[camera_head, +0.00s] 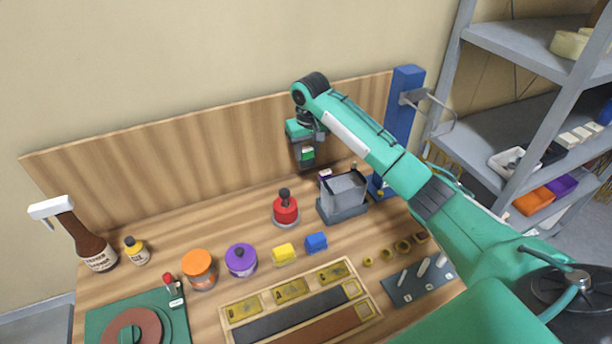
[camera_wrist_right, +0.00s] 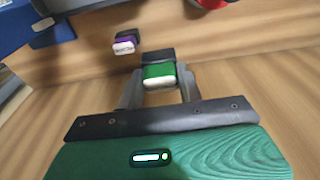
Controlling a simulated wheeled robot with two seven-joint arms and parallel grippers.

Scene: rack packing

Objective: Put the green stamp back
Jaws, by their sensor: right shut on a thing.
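The green stamp (camera_wrist_right: 159,72) is between the fingers of my right gripper (camera_wrist_right: 160,92), with a white band on one end and a dark part beyond it. In the head view the green stamp (camera_head: 307,154) shows in my right gripper (camera_head: 306,163), which is shut on it, raised in front of the wooden back panel. A purple stamp with a white label (camera_wrist_right: 125,42) is apart from the held stamp, up and to the left in the wrist view. My left gripper is not in view.
The grey box (camera_head: 343,196) and a red item with a dark knob (camera_head: 286,210) stand near the gripper. Yellow (camera_head: 284,254) and blue (camera_head: 316,243) blocks, purple (camera_head: 241,260) and orange (camera_head: 199,269) jars lie forward. A blue post (camera_head: 403,105) stands at right.

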